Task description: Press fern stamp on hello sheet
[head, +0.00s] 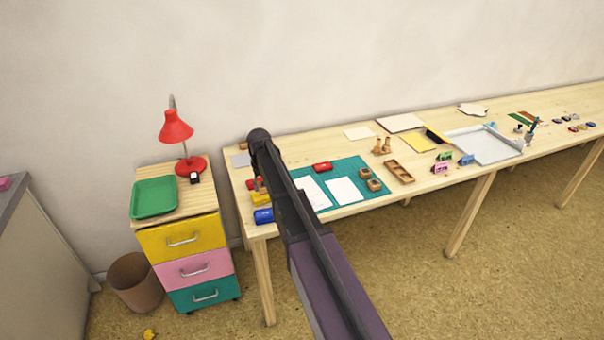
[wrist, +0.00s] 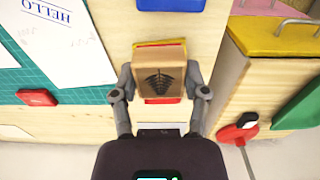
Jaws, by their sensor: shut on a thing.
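The fern stamp (wrist: 163,82) is a wooden block with a dark fern picture on the face toward the wrist camera. My gripper (wrist: 160,72) is shut on it, one finger on each side. Yellow and red edges show around the block in the wrist view; I cannot tell whether the stamp touches what is below. The hello sheet (wrist: 62,38) is white with blue HELLO lettering, upside down at the upper left of the wrist view. It lies on the teal mat (wrist: 13,82), which also shows in the head view (head: 346,164). My arm hides most of the gripper there.
A red inkpad (head: 322,166) lies by the mat's back edge, and a blue one (head: 263,215) at the table's front left. A second white sheet (head: 344,190) and small wooden blocks (head: 374,185) lie on the mat. A drawer unit (head: 183,240) with a red lamp (head: 176,128) stands left.

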